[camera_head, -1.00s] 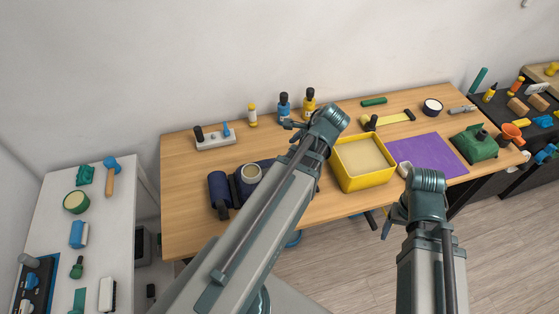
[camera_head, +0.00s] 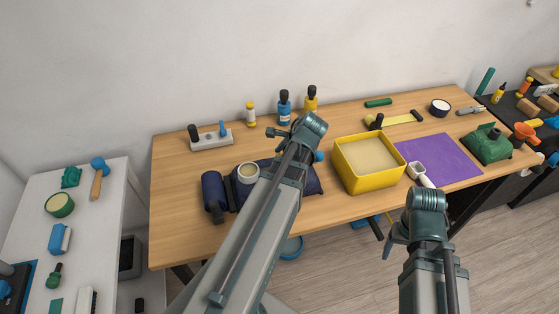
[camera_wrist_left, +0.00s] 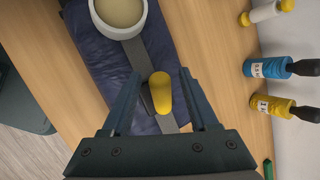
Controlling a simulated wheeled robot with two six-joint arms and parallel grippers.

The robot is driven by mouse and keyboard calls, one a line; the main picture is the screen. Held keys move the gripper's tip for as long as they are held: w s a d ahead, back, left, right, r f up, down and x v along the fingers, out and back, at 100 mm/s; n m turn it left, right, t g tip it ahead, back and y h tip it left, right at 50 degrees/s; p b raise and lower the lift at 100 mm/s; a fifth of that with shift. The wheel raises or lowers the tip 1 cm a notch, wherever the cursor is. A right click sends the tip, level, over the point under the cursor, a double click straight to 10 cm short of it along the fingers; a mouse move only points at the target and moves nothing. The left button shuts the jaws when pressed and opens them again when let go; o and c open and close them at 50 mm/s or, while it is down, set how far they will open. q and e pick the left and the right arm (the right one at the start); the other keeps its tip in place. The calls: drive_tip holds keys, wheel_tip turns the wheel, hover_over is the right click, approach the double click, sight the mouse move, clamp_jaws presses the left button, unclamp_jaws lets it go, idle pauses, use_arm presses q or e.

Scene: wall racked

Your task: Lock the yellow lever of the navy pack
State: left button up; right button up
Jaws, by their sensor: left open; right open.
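The navy pack (camera_head: 309,184) lies on the wooden table, partly behind my left arm in the head view. In the left wrist view the pack (camera_wrist_left: 88,45) has a grey strap (camera_wrist_left: 138,58) along it. The yellow lever (camera_wrist_left: 161,92) is on the strap with a dark mount beside it; its exact tilt is hard to tell. My left gripper (camera_wrist_left: 162,100) is open, its fingers on either side of the lever with gaps. The left gripper and lever are hidden behind my arm in the head view. My right gripper (camera_head: 389,247) is open, empty, at the table's front, away from the pack.
A cream-filled cup (camera_head: 248,173) sits at the pack's left part. A yellow bin (camera_head: 366,183) stands to the right, beside a purple mat (camera_head: 450,160). Blue (camera_head: 284,108) and yellow (camera_head: 311,100) bottles stand behind. A grey block (camera_head: 211,139) with pegs is at back left.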

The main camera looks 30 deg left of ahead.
use_arm(q)
clamp_jaws()
drive_tip(key=shift+s+a+f, duration=0.15)
drive_tip(key=shift+s, duration=0.05)
drive_tip(key=shift+f+t+h, duration=0.15)
drive_tip(key=shift+t+h, duration=0.25)
drive_tip(key=shift+h, duration=0.1)
unclamp_jaws()
